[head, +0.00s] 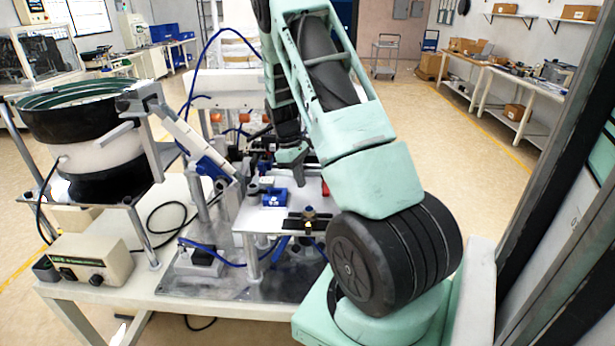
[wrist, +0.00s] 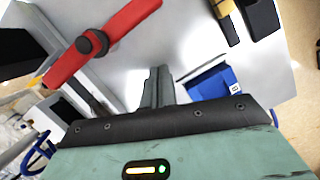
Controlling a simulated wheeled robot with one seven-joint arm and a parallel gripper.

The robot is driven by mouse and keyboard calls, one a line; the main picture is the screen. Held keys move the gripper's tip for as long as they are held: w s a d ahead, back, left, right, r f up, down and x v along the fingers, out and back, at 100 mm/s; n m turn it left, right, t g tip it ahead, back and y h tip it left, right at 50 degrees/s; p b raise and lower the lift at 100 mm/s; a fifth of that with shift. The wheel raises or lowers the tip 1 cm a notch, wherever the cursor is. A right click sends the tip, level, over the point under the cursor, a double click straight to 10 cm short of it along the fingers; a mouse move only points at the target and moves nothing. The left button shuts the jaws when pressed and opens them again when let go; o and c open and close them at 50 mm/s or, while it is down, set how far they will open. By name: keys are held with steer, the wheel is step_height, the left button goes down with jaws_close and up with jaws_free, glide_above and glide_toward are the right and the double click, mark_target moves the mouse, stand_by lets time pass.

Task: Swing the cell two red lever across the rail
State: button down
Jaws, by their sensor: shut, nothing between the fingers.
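The red lever (wrist: 125,24) is a flat bar on a round black pivot (wrist: 92,43) in the upper left of the wrist view. It slants from lower left to upper right, and its lower end reaches over a grey rail (wrist: 62,95). In the head view only a sliver of red (head: 325,188) shows beside my arm, probably the lever. My gripper (wrist: 158,72) is shut and empty, its fingertips right of and below the lever in the wrist view, apart from it. In the head view my gripper (head: 292,158) hangs over the workstation, partly hidden by my arm.
A blue block (wrist: 212,84) stands on the white plate close right of my fingers; it also shows in the head view (head: 274,198). A black bowl feeder (head: 85,115) stands at left, with a control box (head: 90,265) below. Several small fixtures crowd the plate.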

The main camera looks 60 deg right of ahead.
steer(key=shift+w+a+r+b, duration=0.25)
steer(key=shift+w+r+b, duration=0.25)
steer(key=shift+w, duration=0.35)
steer(key=a+b+v, duration=0.1)
steer(key=b+v, duration=0.1)
steer(key=v, duration=0.7)
steer(key=shift+s, duration=0.4)
steer(key=w+a+n+t+b, duration=0.2)
steer(key=a+n, duration=0.1)
steer(key=a, duration=2.7)
steer(key=s+a+f+n+b, duration=0.1)
steer(key=s+a, duration=0.8)
steer(key=s, duration=0.1)
steer(key=s+a+f+n+b, duration=0.1)
steer(key=s+a+f+n, duration=0.1)
steer(key=s+a, duration=0.8)
steer(key=shift+s+a+f+n+t+y, duration=0.3)
steer(key=shift+s+t+y, duration=0.1)
steer(key=shift+s, duration=0.1)
